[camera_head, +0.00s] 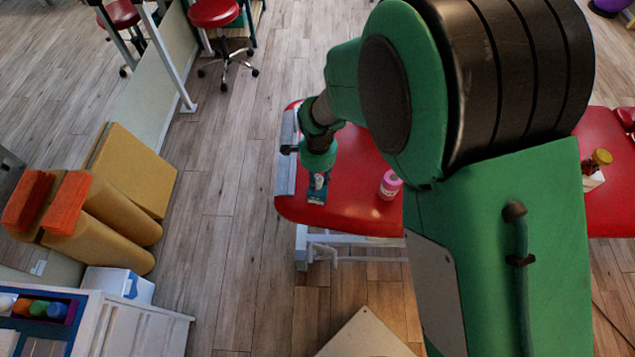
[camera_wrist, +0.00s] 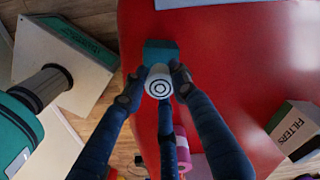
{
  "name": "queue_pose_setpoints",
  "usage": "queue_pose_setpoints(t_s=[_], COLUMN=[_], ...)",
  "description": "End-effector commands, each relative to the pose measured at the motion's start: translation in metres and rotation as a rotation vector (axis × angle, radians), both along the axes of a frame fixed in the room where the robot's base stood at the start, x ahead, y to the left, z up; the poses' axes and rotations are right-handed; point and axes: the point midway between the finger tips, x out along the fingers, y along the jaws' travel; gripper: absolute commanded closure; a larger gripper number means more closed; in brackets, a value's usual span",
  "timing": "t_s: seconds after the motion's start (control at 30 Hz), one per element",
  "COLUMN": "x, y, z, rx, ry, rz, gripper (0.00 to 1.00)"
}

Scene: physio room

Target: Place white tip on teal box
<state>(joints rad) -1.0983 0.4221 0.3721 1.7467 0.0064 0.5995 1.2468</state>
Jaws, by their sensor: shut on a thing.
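The white tip (camera_wrist: 158,82), round with dark rings on its end, is between the fingertips of my gripper (camera_wrist: 158,80) in the wrist view. My gripper is shut on it. The teal box (camera_wrist: 160,50) lies just beyond the tip on the red table. In the head view the teal box (camera_head: 317,196) is near the left end of the table, right below my gripper (camera_head: 318,178). Whether the tip touches the box or hangs above it I cannot tell. The tip is not clear in the head view.
A red padded table (camera_head: 350,215) runs under my arm. A pink bottle (camera_head: 390,184) stands to the right of the teal box. A box lettered FILTERS (camera_wrist: 300,130) shows at right in the wrist view. Yellow bolsters (camera_head: 105,220) and a stool (camera_head: 214,14) stand off the table.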

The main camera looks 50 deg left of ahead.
Motion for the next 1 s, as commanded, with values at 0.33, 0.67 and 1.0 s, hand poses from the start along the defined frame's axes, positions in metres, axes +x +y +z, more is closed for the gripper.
queue_pose_setpoints(t_s=[0.33,0.67,1.0], x=[0.0,0.0,0.0], y=[0.0,0.0,0.0], z=[-0.017,-0.019,-0.019], rx=[0.0,0.0,0.0], ry=[0.0,0.0,0.0], rz=[0.0,0.0,0.0], gripper=[0.91,0.65,0.54])
